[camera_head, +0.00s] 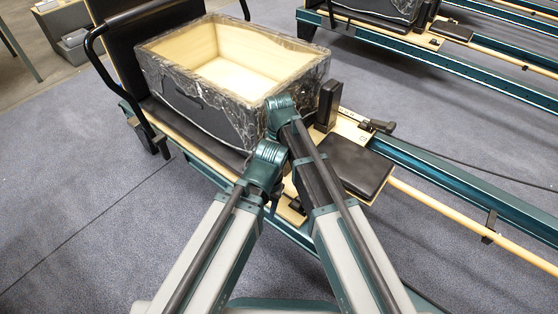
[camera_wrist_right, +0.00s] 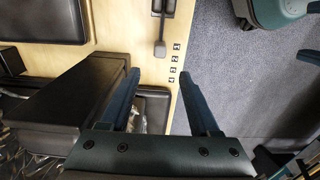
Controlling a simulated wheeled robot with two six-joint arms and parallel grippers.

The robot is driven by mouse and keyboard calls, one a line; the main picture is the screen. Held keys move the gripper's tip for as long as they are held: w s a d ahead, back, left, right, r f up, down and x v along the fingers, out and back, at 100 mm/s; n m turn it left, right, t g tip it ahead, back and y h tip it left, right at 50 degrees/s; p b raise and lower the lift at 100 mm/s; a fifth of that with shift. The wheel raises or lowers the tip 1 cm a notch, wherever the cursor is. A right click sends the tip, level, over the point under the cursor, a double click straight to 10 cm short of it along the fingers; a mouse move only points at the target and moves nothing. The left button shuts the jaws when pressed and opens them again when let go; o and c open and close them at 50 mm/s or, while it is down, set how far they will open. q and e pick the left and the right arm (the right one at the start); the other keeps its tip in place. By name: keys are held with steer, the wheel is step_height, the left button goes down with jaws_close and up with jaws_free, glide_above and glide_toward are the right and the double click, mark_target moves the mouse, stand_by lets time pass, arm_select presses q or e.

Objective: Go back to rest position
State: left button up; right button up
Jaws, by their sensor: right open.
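My right gripper (camera_wrist_right: 159,73) is open in the right wrist view. Its two fingers are apart with nothing between them, above the edge of a light wooden board (camera_wrist_right: 108,22) with printed numbers. In the head view both my arms reach forward from the bottom edge, close together. My right arm's teal wrist end overlaps the near right corner of a box (camera_head: 221,105); whether it touches cannot be told. My left arm ends a little lower, in front of the box's near side. The left gripper's fingers are hidden.
The box is open-topped, with a wooden inside that looks empty, and sits on a reformer. A black pad (camera_head: 348,168) and a teal rail (camera_head: 440,189) lie to its right. Another reformer (camera_head: 470,68) stands at upper right. Grey carpet (camera_head: 75,200) is free at left.

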stand_by(0.4)
steer(key=s+d+m, duration=0.5)
steer(key=s+d, duration=0.1)
steer(key=d, duration=0.4)
steer(key=s+d+m, duration=0.6)
steer(key=d, duration=0.3)
steer(key=s+a+n+h, duration=0.1)
steer(key=s+a+n, duration=0.4)
steer(key=a, duration=0.5)
step_height(320, 180, up, 31)
steer(key=m+p, duration=0.1)
steer(key=p, duration=2.9)
steer(key=shift+s+a+f, duration=0.2)
steer(key=shift+s, duration=0.25)
